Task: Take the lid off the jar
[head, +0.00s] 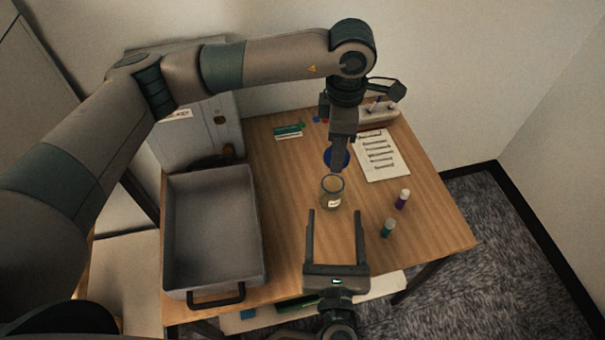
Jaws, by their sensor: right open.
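A clear glass jar (331,199) with a pale label stands upright on the wooden table, its mouth uncovered with a bluish rim. A round blue lid (328,158) shows just behind and above the jar, apart from its mouth. My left gripper (338,168) points down in front of the lid and hides its middle; whether its fingers hold the lid I cannot tell. My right gripper (335,213) is open and empty in front of the jar, its two fingers spread and pointing toward it.
A deep grey tray (257,230) takes up the table's left side. Two small capped bottles, one purple (402,200) and one green (388,229), stand right of the jar. A printed sheet (379,157) lies behind them. A green-and-white box (289,131) lies at the back. The table's front right is clear.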

